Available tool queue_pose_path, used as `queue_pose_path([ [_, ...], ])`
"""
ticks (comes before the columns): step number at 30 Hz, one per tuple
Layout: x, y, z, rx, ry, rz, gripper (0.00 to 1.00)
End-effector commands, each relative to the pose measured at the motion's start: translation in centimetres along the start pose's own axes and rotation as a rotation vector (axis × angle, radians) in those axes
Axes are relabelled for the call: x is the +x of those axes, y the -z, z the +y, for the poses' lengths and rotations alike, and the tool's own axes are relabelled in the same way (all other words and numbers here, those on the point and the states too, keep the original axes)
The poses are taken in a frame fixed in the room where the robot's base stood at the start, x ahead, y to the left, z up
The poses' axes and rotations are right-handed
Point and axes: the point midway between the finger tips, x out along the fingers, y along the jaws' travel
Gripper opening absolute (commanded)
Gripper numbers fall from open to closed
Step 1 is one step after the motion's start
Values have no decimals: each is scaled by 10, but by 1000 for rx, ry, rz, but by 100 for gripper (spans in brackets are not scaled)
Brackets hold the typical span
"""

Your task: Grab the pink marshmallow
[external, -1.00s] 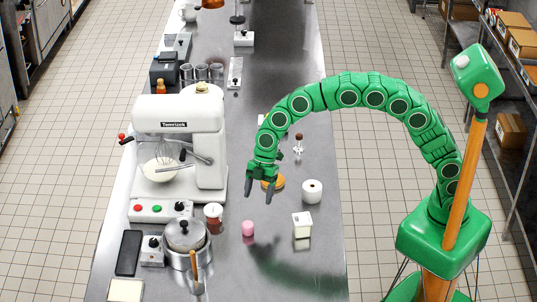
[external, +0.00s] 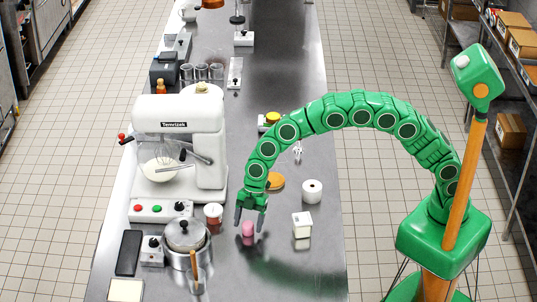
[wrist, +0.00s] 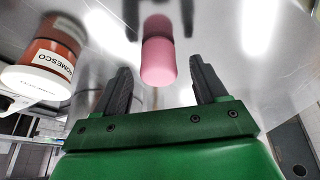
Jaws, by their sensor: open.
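The pink marshmallow (external: 248,228) stands on the steel counter in front of the mixer, between a small red-brown jar and a white container. My green gripper (external: 249,222) is open, with its dark fingers pointing down just over the marshmallow. In the wrist view the marshmallow (wrist: 158,62) lies ahead of my open gripper (wrist: 161,85), roughly centred between the two dark fingers, with a gap on both sides. Its reflection shows on the shiny counter. Neither finger appears to touch it.
The red-brown jar (external: 213,211) stands close on the left and shows in the wrist view (wrist: 50,55). The white square container (external: 302,222) and a white roll (external: 312,190) are on the right. A lidded pot (external: 184,236) stands at left.

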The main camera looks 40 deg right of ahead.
Motion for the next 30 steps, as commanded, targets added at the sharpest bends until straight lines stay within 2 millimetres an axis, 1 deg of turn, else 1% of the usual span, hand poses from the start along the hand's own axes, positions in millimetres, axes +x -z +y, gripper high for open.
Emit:
queue_pose_path([
  [1,7,0,0,0,2,-1,72],
  [4,16,0,0,0,0,-1,72],
  [11,17,0,1,0,-2,0,72],
  [14,17,0,1,0,-2,-1,58],
  [18,17,0,1,0,-2,-1,36],
  [19,17,0,1,0,-1,-1,34],
  [30,16,0,1,0,-1,-1,33],
])
